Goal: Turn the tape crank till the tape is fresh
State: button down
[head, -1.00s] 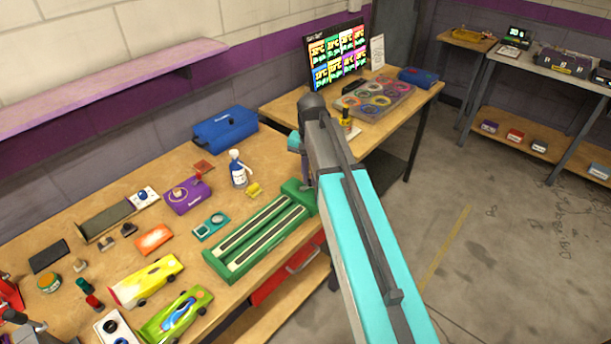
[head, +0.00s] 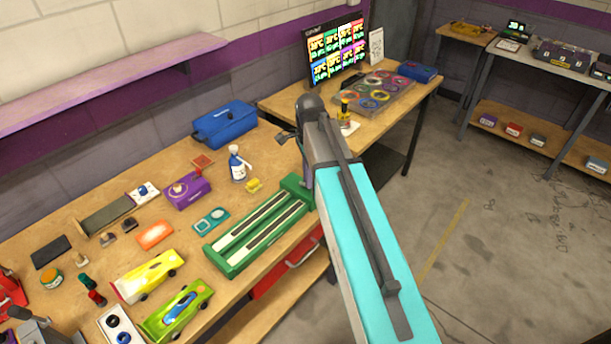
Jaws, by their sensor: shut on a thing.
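A long green tape unit (head: 258,232) lies on the workbench, left of my arm. Two pale strips with dark centre lines run along its top. My gripper (head: 307,182) is at the unit's far right end, mostly hidden behind my arm. It is shut at the tape crank there. The crank itself and the contact between fingers and handle are hidden. The strips look pale with dark middles; I cannot tell how fresh the tape is.
Left of the unit stand a yellow car (head: 150,277), a green car (head: 177,312), a teal case (head: 210,221) and a spray bottle (head: 238,164). A blue box (head: 224,125) is behind. A second table (head: 412,97) with a screen (head: 338,50) stands beyond my arm.

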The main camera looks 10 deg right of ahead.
jog(key=m, duration=0.3)
jog(key=s+m, duration=0.1)
jog(key=m, duration=0.1)
jog(key=shift+a, duration=0.35)
jog(key=shift+s+a+f+m+p, duration=0.15)
jog(key=shift+a+m, duration=0.1)
jog(key=shift+m, duration=0.85)
jog(key=shift+a+r+m+p, duration=0.15)
jog(key=shift+a+m, duration=0.1)
jog(key=shift+m, duration=0.85)
jog(key=shift+f, duration=0.1)
jog(key=c, duration=1.7)
grip_release()
jog(key=shift+c, duration=0.2)
jog(key=shift+a, duration=0.1)
jog(key=shift+r, duration=0.2)
